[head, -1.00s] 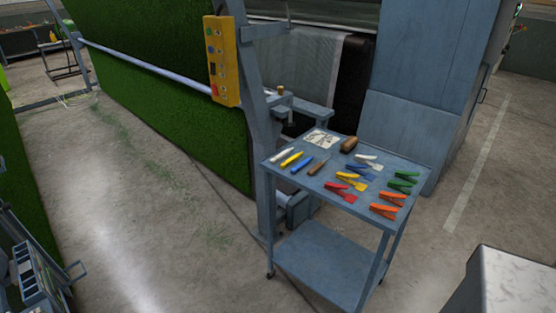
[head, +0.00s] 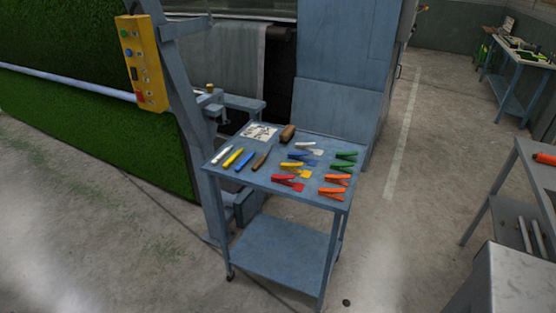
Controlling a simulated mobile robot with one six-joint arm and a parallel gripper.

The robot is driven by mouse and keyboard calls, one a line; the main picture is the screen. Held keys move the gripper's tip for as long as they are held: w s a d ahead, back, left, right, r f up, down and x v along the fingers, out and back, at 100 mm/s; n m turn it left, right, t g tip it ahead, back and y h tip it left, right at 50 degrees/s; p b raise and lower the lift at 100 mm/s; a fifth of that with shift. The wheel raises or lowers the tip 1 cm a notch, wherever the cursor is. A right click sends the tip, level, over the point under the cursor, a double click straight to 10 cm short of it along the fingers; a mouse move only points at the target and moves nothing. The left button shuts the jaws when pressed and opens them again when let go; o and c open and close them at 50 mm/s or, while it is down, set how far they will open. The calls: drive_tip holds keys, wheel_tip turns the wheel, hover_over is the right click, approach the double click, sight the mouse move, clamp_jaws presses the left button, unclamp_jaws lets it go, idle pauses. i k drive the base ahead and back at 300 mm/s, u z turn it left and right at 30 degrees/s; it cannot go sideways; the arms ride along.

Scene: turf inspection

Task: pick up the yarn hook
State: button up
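A blue-grey cart (head: 222,177) stands in the middle of the head view with several small tools on its top shelf. A slim brown-handled tool (head: 261,160) lies at the end of a row of pens, next to the blue one; it may be the yarn hook, but its tip is too small to make out. The row also has a white pen (head: 222,154), a yellow pen (head: 234,157) and a blue pen (head: 245,161). My gripper is not in view.
A brown block (head: 287,133), a printed card (head: 259,132) and several coloured clips, such as a red one (head: 287,182), share the top. A machine frame with a yellow control box (head: 141,64) stands close behind left. Floor is open in front. A workbench (head: 532,160) is at right.

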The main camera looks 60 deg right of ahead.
sight(255, 167)
drive_tip(key=u, duration=0.6)
drive_tip(key=k, duration=0.15)
drive_tip(key=z, duration=2.45)
drive_tip(key=k, duration=0.9)
drive_tip(key=u, duration=0.2)
drive_tip(key=i, duration=0.75)
